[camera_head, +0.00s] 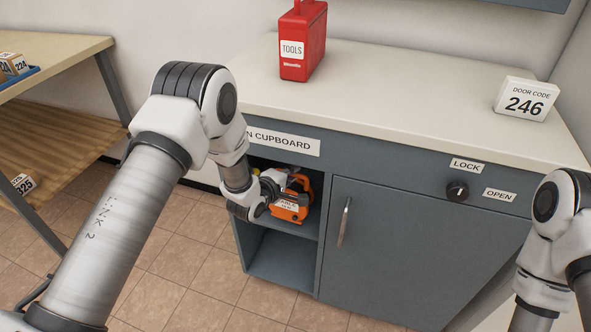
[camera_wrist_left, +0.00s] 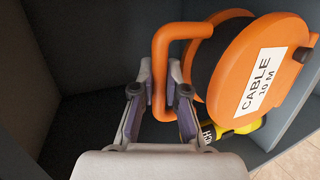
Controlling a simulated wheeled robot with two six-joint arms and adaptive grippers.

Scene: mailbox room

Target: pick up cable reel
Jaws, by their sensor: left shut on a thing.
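The orange cable reel (camera_head: 302,188) is in the upper open compartment of the grey cupboard. In the left wrist view the reel (camera_wrist_left: 233,88) has a round orange side labelled "CABLE 10 M", a dark middle and an orange tube handle (camera_wrist_left: 160,62). My left gripper (camera_head: 276,187) reaches into the compartment from the left. In the left wrist view its fingers (camera_wrist_left: 161,98) are shut on the handle, one on each side of it. I cannot tell whether the reel still touches the shelf. My right arm shows at the right edge; its gripper is out of frame.
A yellow and black thing (camera_wrist_left: 240,127) lies close beside the reel. The compartment's walls are close around the gripper. Below is an empty open compartment (camera_head: 283,258); to the right is a closed cupboard door (camera_head: 400,245). A red toolbox (camera_head: 303,45) stands on the counter.

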